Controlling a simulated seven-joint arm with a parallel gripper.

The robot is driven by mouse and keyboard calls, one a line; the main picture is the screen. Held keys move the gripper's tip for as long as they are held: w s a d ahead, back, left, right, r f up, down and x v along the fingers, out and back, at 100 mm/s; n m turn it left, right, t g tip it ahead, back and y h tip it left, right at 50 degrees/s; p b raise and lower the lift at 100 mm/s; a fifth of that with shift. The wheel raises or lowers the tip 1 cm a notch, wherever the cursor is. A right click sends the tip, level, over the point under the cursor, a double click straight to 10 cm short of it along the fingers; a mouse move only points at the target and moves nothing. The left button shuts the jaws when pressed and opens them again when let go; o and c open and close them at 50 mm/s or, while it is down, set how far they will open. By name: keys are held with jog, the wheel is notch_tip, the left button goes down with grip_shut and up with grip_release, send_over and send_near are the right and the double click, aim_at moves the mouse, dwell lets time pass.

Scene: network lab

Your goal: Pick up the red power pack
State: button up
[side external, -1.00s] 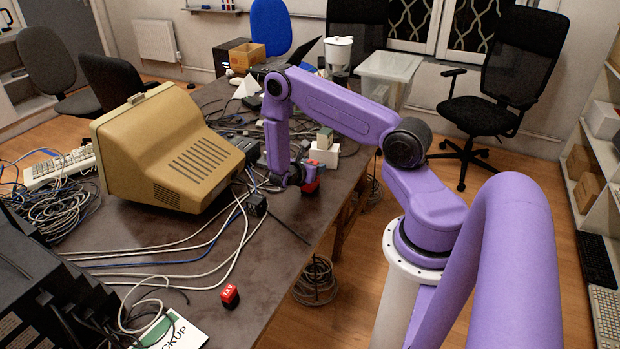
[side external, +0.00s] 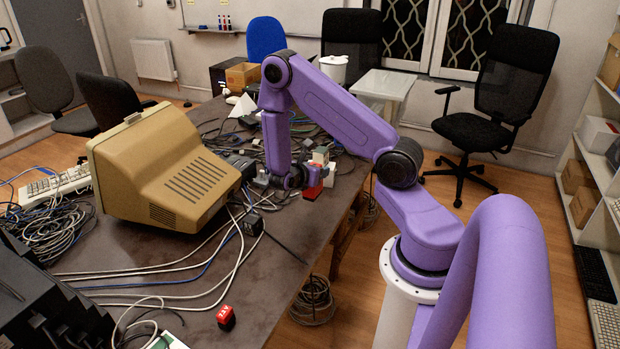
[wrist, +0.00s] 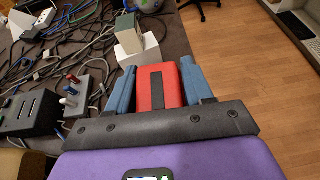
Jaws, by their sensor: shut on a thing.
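The red power pack (wrist: 150,86) is a red block with a dark stripe down its face in the wrist view. My gripper (wrist: 159,80) is shut on it, with a blue-grey finger against each side. In the side view the red pack (side external: 313,189) shows at the lower end of my purple arm, and my gripper (side external: 303,179) is beside it, partly hiding it. It is near the right edge of the table, close to a white box. I cannot tell from these views how far its underside is from the table.
A white box (wrist: 138,52) with a grey-green block (wrist: 128,26) on it stands just beyond the pack. Cables and a grey power strip (wrist: 77,102) lie to the left. A beige monitor (side external: 165,170) stands on the table (side external: 255,285). A small red lettered block (side external: 226,318) lies near the front.

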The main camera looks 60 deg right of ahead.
jog(key=s+a+r, duration=0.4)
jog(key=s+a, duration=0.2)
jog(key=s, duration=0.1)
jog(key=shift+s+r, duration=0.25)
jog(key=shift+r, duration=0.1)
